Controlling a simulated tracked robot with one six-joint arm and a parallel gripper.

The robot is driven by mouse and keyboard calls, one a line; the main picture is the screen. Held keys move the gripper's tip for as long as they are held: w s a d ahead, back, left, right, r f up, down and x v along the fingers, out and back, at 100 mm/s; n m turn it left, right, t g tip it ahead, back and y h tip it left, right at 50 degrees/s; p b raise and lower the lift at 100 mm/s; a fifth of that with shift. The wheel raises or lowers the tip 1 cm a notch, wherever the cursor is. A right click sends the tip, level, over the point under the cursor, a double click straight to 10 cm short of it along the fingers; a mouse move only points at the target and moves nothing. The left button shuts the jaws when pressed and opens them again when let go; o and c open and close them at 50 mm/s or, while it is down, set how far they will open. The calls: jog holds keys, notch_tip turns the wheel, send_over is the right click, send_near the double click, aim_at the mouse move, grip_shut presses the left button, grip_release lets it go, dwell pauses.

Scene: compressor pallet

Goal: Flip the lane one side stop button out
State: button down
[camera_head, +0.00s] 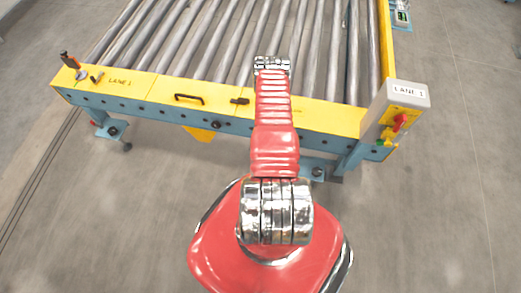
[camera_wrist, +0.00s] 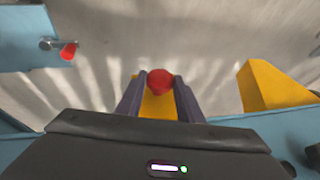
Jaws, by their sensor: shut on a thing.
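A round red button (camera_wrist: 160,80) shows in the wrist view between the tips of my gripper (camera_wrist: 160,88), at the far end of a yellow piece (camera_wrist: 158,105). The two dark fingers lie close on either side, shut on the button. In the head view my arm reaches over the yellow front rail of the lane one conveyor (camera_head: 142,84). My gripper and the held button are hidden there. A second small red knob (camera_wrist: 69,51) on a short metal stem shows at left in the wrist view, apart from my fingers.
A grey and yellow control box (camera_head: 408,94) marked LANE 1, with a red switch (camera_head: 400,121), stands at the rail's right end. A yellow bracket (camera_wrist: 267,86) shows right of my fingers. The near floor is clear.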

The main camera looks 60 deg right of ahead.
jog(key=shift+s+a, duration=0.4)
jog(key=c, duration=1.2)
grip_release()
jog(key=shift+w, duration=0.1)
jog(key=v, duration=1.3)
jog(key=shift+a+r, duration=0.1)
jog(key=shift+r, duration=0.2)
jog(key=shift+s, duration=0.2)
